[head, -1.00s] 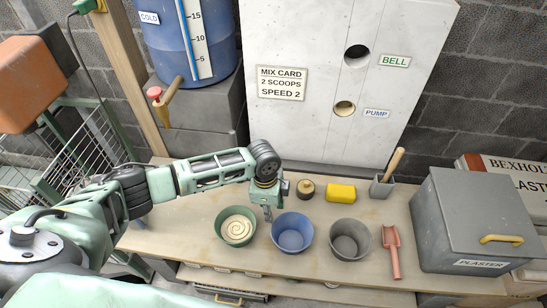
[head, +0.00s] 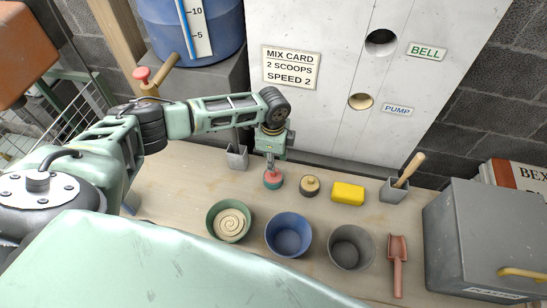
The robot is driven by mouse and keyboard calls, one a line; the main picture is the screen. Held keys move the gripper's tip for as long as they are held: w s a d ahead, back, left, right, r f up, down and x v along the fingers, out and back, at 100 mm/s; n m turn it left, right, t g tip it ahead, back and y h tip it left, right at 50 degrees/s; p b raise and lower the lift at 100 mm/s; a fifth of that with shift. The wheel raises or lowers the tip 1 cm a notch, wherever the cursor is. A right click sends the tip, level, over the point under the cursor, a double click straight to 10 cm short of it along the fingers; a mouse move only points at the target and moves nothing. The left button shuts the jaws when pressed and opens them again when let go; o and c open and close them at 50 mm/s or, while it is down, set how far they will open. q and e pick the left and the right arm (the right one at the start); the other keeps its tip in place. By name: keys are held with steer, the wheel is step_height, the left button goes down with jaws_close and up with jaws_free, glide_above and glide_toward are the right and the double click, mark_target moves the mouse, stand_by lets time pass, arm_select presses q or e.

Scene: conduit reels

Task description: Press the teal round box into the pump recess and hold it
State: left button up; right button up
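The small teal round box (head: 272,183) with a red top stands on the bench, left of a dark round box with a tan top (head: 309,185). My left gripper (head: 271,167) points down directly over the teal box, its fingertips at the red top. Whether the fingers are closed on it is too small to tell. The pump recess (head: 361,101) is a round, tan-backed hole in the white panel (head: 310,115), left of the PUMP label (head: 397,110). It holds no box. My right gripper is not in view.
A larger round hole (head: 380,42) sits above, near the BELL label. Green (head: 228,222), blue (head: 288,235) and grey (head: 351,247) tubs, a red scoop (head: 397,265) and a grey bin (head: 480,235) are in front.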

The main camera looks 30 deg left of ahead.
arm_select(q)
steer(key=b, duration=0.4)
glide_above(273, 177)
steer(key=f, duration=0.4)
steer(key=shift+w+a+f, duration=0.2)
steer(key=shift+w+f, duration=0.05)
steer(key=shift+w, duration=0.05)
steer(key=shift+f+b, duration=0.6)
steer(key=shift+f, duration=0.6)
jaws_close()
steer(key=shift+r, duration=0.1)
